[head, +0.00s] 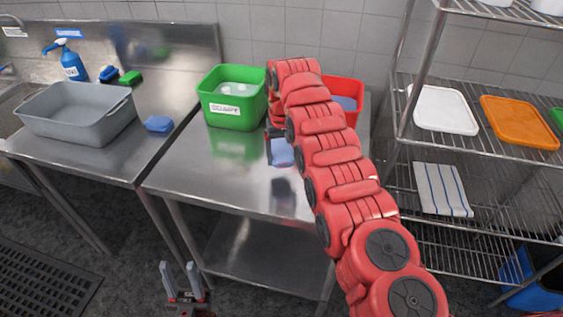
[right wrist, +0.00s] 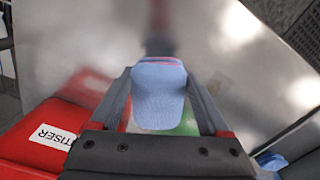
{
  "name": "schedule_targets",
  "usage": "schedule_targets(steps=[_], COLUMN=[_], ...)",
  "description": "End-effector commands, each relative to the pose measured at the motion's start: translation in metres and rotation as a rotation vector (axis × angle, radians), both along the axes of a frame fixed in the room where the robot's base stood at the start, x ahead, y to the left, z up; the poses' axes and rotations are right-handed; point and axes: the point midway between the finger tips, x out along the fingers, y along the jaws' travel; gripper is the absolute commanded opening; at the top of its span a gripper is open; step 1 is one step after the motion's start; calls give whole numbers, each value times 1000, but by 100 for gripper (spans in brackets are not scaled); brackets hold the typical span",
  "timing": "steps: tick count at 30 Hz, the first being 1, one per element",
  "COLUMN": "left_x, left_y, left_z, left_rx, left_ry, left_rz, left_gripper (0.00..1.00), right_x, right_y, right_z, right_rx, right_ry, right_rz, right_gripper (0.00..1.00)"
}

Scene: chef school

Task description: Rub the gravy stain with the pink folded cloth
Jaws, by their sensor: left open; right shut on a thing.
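My right gripper (right wrist: 158,78) is shut on a light blue folded cloth (right wrist: 158,98), which has a pink line along its far edge. In the head view this cloth (head: 281,152) shows just over the steel table (head: 200,170), beside my red arm, which hides most of the gripper. I cannot tell whether the cloth touches the table. No wholly pink cloth is in view. A dark blurred patch (head: 284,190) lies in front of the cloth; I cannot tell whether it is the stain or a reflection. My left gripper (head: 182,275) is open and empty, low in front of the table.
A green bin (head: 233,113) and a red bin (head: 354,92) stand at the table's back. The red bin (right wrist: 30,135) is also in the wrist view. A wire rack (head: 470,145) stands right.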

Motion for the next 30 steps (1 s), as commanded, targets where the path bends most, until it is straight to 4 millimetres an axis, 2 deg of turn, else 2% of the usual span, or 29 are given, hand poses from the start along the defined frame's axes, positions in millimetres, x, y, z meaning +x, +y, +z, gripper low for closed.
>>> schedule_targets(steps=[9, 25, 30], left_x=[0, 0, 0], left_y=[0, 0, 0], left_z=[0, 0, 0], left_rx=[0, 0, 0], left_ry=[0, 0, 0], left_rz=[0, 0, 0], left_gripper=[42, 42, 42], right_x=[-2, -1, 3], right_y=[-3, -3, -21], right_z=[22, 22, 28], right_rx=[0, 0, 3], right_ry=[1, 0, -9], right_rz=[0, -1, -15], right_gripper=[0, 0, 0])
